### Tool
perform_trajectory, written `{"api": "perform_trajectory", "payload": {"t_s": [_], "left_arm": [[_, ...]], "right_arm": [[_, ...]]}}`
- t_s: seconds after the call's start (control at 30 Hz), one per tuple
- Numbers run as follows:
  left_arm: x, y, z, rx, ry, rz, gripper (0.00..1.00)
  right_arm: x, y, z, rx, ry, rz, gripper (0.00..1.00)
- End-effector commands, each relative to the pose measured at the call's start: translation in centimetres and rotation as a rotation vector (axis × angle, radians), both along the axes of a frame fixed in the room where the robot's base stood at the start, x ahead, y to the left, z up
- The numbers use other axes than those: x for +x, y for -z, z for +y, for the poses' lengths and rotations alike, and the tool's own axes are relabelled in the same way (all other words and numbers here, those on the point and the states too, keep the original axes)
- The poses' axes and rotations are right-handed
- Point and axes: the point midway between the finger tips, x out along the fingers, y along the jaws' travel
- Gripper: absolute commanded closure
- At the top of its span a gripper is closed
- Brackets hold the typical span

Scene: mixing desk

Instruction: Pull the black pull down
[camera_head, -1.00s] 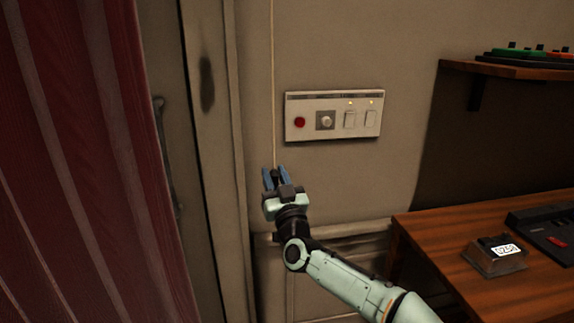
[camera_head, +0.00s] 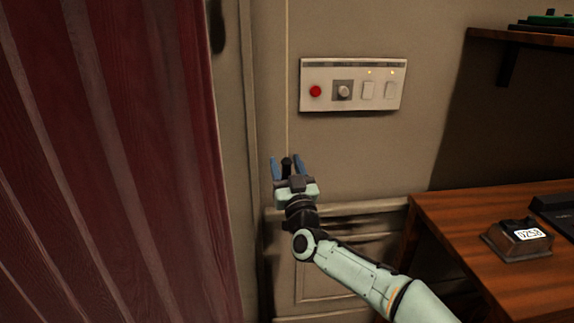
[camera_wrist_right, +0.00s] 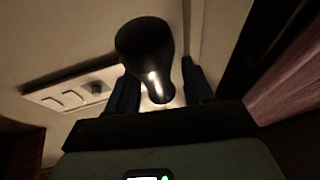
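The black pull (camera_head: 287,163) hangs on a thin pale cord that runs down the wall. It stands between the two blue fingers of my right gripper (camera_head: 286,168), with a gap showing on each side in the head view. In the right wrist view the pull (camera_wrist_right: 145,48) is large and dark, with its narrow lit end between the fingers of the right gripper (camera_wrist_right: 160,90). The fingers are apart and open around it. My left gripper is in neither view.
A switch panel (camera_head: 352,85) with a red button, a knob and two switches is on the wall up and right of the gripper. A red curtain (camera_head: 110,170) fills the left.

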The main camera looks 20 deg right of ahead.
Motion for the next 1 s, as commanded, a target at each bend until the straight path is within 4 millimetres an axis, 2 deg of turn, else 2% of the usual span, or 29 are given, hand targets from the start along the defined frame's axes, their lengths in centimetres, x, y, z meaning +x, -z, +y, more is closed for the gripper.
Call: {"api": "perform_trajectory", "payload": {"t_s": [0.27, 0.47, 1.0], "left_arm": [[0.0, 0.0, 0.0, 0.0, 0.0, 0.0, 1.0], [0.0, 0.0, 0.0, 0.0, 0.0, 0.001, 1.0], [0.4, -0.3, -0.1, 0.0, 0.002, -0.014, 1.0]], "right_arm": [[-0.2, -0.3, 0.0, -0.001, 0.001, -0.007, 0.49], [-1.5, 0.1, 0.1, -0.003, 0.001, -0.007, 0.49], [-9.9, 3.7, 0.8, -0.002, 0.001, -0.004, 0.49]]}}
